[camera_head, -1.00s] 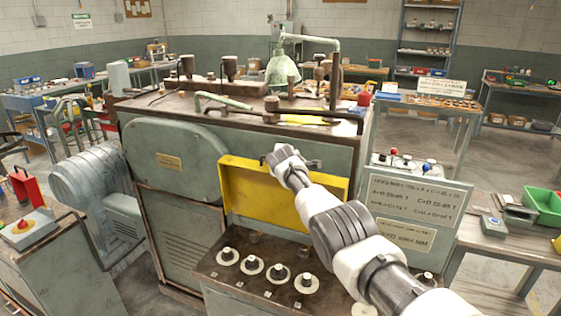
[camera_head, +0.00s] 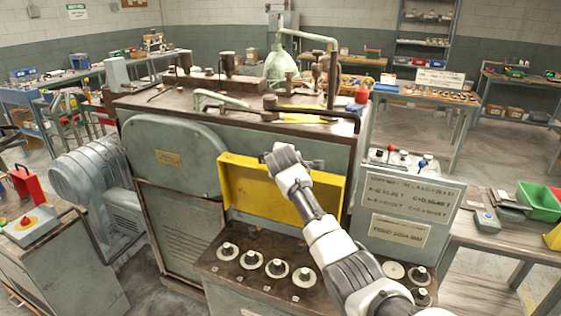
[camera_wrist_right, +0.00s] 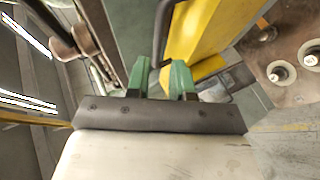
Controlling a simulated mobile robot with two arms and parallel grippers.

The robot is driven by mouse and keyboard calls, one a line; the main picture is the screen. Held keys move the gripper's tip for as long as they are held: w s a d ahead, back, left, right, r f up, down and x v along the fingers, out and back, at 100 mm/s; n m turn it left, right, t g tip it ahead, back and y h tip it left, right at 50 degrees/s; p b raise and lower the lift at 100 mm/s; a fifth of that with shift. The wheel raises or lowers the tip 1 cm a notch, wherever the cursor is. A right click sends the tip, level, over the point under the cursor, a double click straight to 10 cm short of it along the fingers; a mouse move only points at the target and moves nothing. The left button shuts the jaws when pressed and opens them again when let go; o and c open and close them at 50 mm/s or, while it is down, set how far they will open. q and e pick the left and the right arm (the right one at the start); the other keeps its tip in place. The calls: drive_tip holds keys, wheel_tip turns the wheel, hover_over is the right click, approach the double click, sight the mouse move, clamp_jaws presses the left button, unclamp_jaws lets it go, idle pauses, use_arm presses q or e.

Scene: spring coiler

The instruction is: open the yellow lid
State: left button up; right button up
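The yellow lid (camera_head: 262,190) is a shallow rimmed panel standing upright on the front of the grey-green machine, above a row of knobs. My right gripper (camera_head: 312,164) is at the lid's upper right edge in the head view, partly hidden by its own wrist. In the right wrist view, the green fingertips (camera_wrist_right: 160,78) are apart, with a dark bent bar (camera_wrist_right: 159,35) beyond the gap between them. The yellow lid (camera_wrist_right: 200,35) lies just right of that bar. I cannot tell whether the fingers touch either. My left gripper is not in view.
The machine top (camera_head: 160,101) carries posts, a green pipe and a lamp. A panel box with buttons and a sign (camera_head: 410,197) stands right of the lid. Round knobs (camera_head: 250,260) lie below it. A side table with a green bin (camera_head: 540,200) is at the right.

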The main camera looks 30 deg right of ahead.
drive_tip(key=shift+b+v, duration=0.35)
drive_tip(key=shift+v, duration=1.45)
